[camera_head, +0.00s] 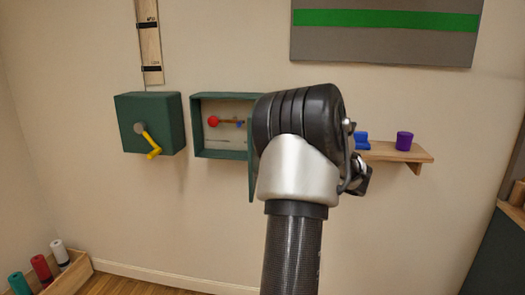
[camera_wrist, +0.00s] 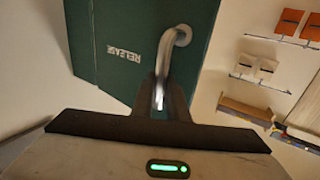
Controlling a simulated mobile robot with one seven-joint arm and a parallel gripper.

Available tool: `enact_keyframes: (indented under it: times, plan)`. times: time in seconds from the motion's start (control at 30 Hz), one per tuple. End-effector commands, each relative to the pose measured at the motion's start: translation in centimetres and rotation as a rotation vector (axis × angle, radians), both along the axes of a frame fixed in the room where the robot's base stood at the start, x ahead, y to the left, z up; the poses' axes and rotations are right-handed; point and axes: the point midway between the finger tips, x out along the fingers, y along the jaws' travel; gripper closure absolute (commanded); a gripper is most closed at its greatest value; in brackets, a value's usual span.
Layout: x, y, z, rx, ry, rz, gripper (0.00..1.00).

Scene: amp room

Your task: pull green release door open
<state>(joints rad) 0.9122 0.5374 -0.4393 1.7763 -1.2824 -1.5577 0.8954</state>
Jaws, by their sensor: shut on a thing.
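The green release door (camera_wrist: 115,40) fills the upper left of the wrist view, with the word RELEASE on it and a bent metal handle (camera_wrist: 168,52). My gripper (camera_wrist: 160,98) is shut on the handle's near end. In the head view the door (camera_head: 251,165) shows as a narrow strip at the right side of its green box (camera_head: 223,156), swung out from the wall. The box's front is uncovered, and a red ball (camera_head: 213,121) on a rod shows inside. My arm hides the gripper and handle in the head view.
A green box (camera_head: 150,108) with a yellow crank (camera_head: 150,142) hangs at the left. A wooden shelf (camera_head: 415,154) at the right holds a purple cup (camera_head: 404,140) and a blue thing (camera_head: 361,140). A wooden crate (camera_head: 73,272) stands at the lower left.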

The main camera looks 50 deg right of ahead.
Motion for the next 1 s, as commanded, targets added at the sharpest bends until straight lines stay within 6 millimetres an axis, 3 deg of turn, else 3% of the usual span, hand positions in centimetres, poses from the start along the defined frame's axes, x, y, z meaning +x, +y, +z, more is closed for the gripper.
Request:
enact_keyframes:
  times: [0.63,0.67,0.7,1.0]
  plan:
    - [0.03,-0.64,0.62,-0.009,-0.010,0.050,1.00]
    - [0.03,-0.64,0.63,-0.010,-0.010,0.050,0.85]
    - [0.04,-0.64,0.66,-0.010,-0.011,0.050,0.78]
    - [-0.23,-0.60,0.38,-0.006,-0.007,0.052,0.78]
